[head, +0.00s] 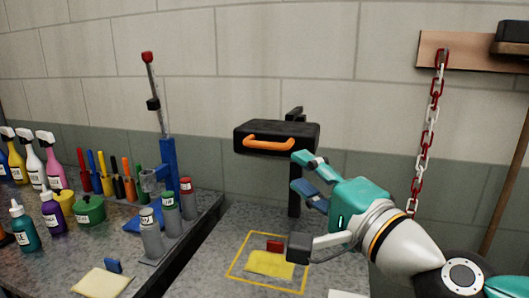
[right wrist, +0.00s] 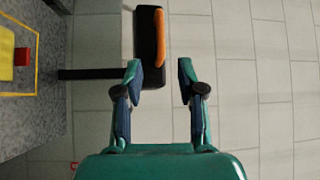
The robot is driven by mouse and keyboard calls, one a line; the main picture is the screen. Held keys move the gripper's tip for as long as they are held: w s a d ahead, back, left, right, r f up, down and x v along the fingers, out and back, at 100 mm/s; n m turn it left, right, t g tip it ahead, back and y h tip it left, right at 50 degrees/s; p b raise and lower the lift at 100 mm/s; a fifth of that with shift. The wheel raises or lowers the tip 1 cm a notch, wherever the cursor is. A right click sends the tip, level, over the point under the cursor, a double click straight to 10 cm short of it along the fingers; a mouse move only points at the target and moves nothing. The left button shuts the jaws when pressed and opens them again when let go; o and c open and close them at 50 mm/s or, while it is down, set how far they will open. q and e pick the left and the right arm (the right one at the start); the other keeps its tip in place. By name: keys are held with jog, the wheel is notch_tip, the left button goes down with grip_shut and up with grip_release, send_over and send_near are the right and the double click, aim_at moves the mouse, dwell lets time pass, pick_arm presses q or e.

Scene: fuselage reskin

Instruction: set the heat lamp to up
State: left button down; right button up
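The heat lamp (head: 301,132) is a black box with an orange handle (head: 270,143) on its front, raised on a dark post (head: 294,190) above the bench. My right gripper (head: 304,203) is open and empty, below and to the right of the handle. In the right wrist view the lamp (right wrist: 149,35) and its orange handle (right wrist: 173,42) show ahead of the open fingers (right wrist: 160,80), and nothing is seen between the pads but the lamp's end. I cannot tell whether a fingertip touches the lamp. My left gripper is not in view.
A yellow-outlined square (head: 237,272) with a yellow cloth (head: 268,264) and a red block (head: 274,246) lies below the lamp. A blue press (head: 169,165) and several bottles stand left. A red and white chain (head: 430,120) hangs at right.

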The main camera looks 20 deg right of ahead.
aim_at(270, 148)
jog(key=b+x, duration=0.1)
jog(key=x, duration=1.1)
jog(key=shift+w, duration=0.1)
grip_shut()
